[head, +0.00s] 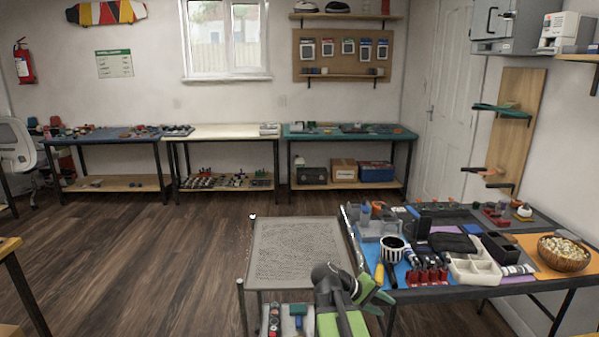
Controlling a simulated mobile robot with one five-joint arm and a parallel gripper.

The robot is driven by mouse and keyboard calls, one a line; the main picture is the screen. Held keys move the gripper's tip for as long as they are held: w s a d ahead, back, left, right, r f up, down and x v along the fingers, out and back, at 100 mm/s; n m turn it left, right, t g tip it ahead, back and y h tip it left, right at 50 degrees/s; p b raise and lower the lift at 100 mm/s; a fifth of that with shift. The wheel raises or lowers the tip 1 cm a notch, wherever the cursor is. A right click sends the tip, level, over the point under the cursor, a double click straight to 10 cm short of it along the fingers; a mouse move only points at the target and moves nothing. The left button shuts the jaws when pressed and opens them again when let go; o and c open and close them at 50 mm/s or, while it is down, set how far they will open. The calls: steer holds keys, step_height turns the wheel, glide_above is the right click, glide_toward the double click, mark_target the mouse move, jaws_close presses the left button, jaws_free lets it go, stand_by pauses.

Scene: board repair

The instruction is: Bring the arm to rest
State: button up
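My arm shows at the bottom centre of the head view, folded, with dark joints and bright green parts. My gripper (376,294) is at its right end, beside the left front corner of the cluttered workbench (462,291). It is small and partly hidden by my own arm, so I cannot tell whether its fingers are open or shut. I see nothing clearly held in it.
A grey mesh-topped cart (298,250) stands just behind my arm. The workbench holds a striped cup (393,249), a white divided tray (474,268) and a wooden bowl (563,254). Open wood floor (150,250) lies to the left. Three tables line the back wall.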

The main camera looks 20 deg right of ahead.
steer(key=w+a+f+n+t+y, duration=0.1)
steer(key=a+f+y, duration=0.2)
steer(key=a, duration=0.9)
steer(key=w+a+f+y, duration=0.2)
steer(key=a+f+y, duration=0.1)
steer(key=a, duration=0.8)
steer(key=w+a+f+n+t+y, duration=0.1)
steer(key=a+f+y, duration=0.2)
steer(key=a, duration=0.9)
step_height(320, 180, up, 19)
steer(key=a+y+p, duration=0.1)
steer(key=p, duration=1.7)
steer(key=shift+p, duration=0.35)
steer(key=shift+s+a, duration=0.1)
